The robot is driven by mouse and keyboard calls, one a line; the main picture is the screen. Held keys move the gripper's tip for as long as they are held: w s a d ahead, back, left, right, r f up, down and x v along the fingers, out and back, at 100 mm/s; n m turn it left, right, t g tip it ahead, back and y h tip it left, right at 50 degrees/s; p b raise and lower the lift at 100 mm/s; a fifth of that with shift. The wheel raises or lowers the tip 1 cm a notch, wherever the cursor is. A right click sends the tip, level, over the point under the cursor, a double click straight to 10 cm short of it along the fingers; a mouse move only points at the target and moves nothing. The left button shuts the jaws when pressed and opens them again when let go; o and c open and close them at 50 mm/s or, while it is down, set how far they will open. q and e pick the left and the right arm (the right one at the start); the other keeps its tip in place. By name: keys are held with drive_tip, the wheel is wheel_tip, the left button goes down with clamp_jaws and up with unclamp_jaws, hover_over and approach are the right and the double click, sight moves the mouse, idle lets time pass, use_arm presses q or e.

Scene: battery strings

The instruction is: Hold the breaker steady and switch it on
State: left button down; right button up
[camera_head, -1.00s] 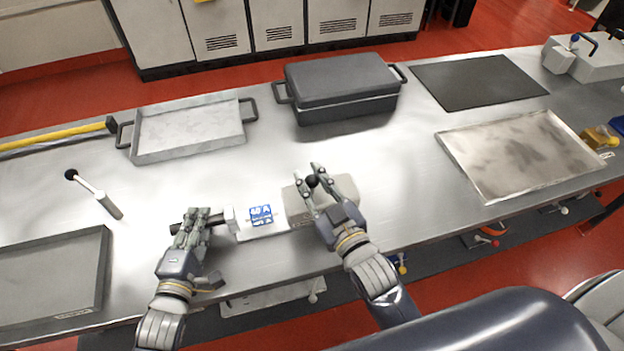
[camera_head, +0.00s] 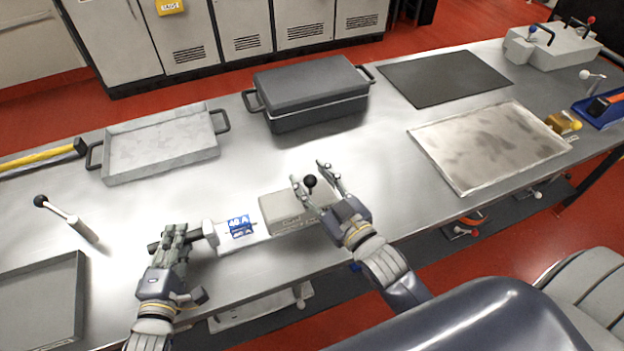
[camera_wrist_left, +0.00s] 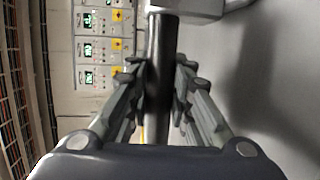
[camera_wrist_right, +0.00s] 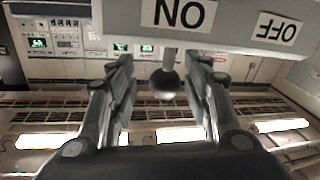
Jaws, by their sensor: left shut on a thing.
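The breaker is a grey box (camera_head: 283,213) at the front of the bench, with a white plate and a blue 60 A label (camera_head: 240,227) at its left. Its lever has a black ball knob (camera_head: 310,181), also in the right wrist view (camera_wrist_right: 165,84). There the ON label (camera_wrist_right: 180,14) is just above the lever and the OFF label (camera_wrist_right: 278,28) is to the right. My left gripper (camera_head: 174,240) is shut on the breaker's dark bar handle (camera_wrist_left: 160,65). My right gripper (camera_head: 314,176) is open, its fingers on either side of the knob, with gaps showing.
A grey tray (camera_head: 112,177), a dark lidded case (camera_head: 312,85), a black mat (camera_head: 443,78) and a stained metal tray (camera_head: 440,160) lie behind. Bare bench surrounds the breaker.

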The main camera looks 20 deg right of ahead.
use_arm(q)
drive_tip(key=shift+s+a+f, duration=0.1)
drive_tip(key=shift+s+f, duration=0.05)
drive_tip(key=shift+f, duration=0.4)
use_arm(e)
drive_tip(key=s+d, duration=0.2)
drive_tip(key=s, duration=1)
drive_tip(key=shift+d, duration=0.15)
use_arm(q)
drive_tip(key=c, duration=1.4)
unclamp_jaws()
drive_tip(key=shift+c, duration=0.2)
drive_tip(key=shift+o, duration=0.5)
drive_tip(key=shift+r, duration=0.1)
use_arm(e)
drive_tip(key=shift+w, duration=0.15)
use_arm(q)
drive_tip(key=shift+w, duration=0.2)
drive_tip(key=shift+r, duration=0.1)
drive_tip(key=v, duration=1.2)
